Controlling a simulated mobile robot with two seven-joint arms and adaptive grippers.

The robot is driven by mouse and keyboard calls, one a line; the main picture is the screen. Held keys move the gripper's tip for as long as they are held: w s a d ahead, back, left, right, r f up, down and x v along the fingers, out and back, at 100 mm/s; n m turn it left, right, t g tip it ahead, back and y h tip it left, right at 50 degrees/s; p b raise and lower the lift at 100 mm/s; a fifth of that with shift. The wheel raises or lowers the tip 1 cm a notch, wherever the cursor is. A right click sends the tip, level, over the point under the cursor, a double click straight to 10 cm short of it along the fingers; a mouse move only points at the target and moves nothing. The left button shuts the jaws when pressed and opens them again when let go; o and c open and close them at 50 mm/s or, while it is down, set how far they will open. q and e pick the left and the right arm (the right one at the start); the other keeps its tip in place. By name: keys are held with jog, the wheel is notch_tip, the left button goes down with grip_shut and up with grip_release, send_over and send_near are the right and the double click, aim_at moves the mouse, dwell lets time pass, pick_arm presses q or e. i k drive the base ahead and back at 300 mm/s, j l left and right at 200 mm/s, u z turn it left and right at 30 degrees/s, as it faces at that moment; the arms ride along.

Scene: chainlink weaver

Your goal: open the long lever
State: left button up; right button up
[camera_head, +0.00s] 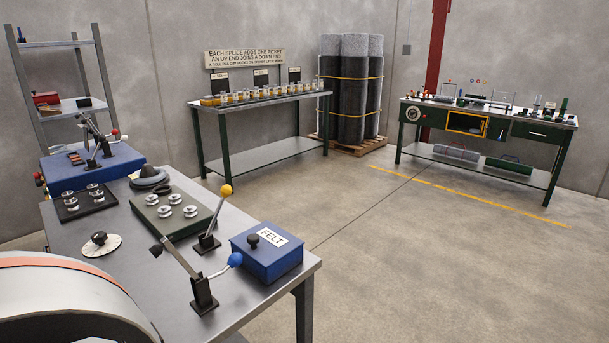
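Several levers stand on the near steel table, and no label shows which is the long one. One lever has a black base (203,297), a long grey bar (180,262) slanting up left to a dark end, and a thin rod to a blue knob (235,260). Behind it, a lever with a yellow knob (226,191) stands nearly upright on a black base (207,243). On the blue unit at the back left, more levers (96,140) carry small pale and red knobs. Neither of my grippers is in view.
The near table (243,304) also holds a blue FELT box (267,251), a green tray (174,215) with metal spools and a round dial (100,245). A curved pale shape (60,305) fills the lower left. Open floor (430,270) lies to the right.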

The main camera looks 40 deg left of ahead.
aim_at(226, 190)
jog(key=i+u, duration=0.25)
jog(key=u, duration=0.2)
jog(key=i+u, duration=0.25)
jog(key=u, duration=0.15)
jog(key=i+l+u, duration=0.2)
jog(key=u, duration=0.25)
jog(key=i+u, duration=0.15)
jog(key=u, duration=0.2)
jog(key=i+l+u, duration=0.15)
jog(key=u, duration=0.25)
jog(key=i+l+u, duration=0.15)
jog(key=u, duration=0.2)
